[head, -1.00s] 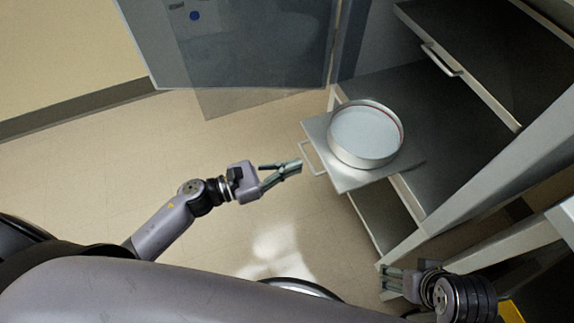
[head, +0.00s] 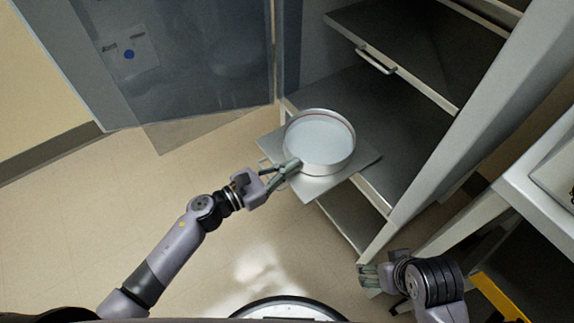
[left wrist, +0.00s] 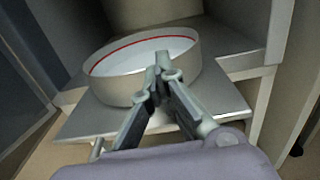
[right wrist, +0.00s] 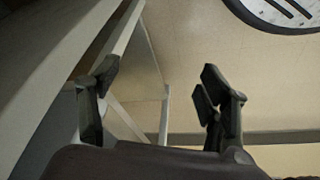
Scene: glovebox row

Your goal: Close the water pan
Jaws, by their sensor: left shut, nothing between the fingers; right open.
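The water pan (head: 325,160) is a round, light metal pan with a red line inside its rim, holding pale water. It stands on a flat pull-out shelf (head: 354,172) that juts out of the cabinet; the pan also shows in the left wrist view (left wrist: 122,86). The shelf's handle (head: 264,163) is partly hidden by my left gripper. My left gripper (head: 295,164) is shut and empty, its tips at the pan's near side; I cannot tell whether they touch. In its wrist view the fingertips (left wrist: 162,64) overlap the pan. My right gripper (head: 366,276) is open and empty, low beside the cabinet frame.
An upper shelf (head: 415,45) with a handle (head: 376,61) sits above the pan. A transparent open door (head: 190,60) stands at the left. A white bench (head: 535,185) is at the right, with a yellow part (head: 498,298) below. The floor at left is clear.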

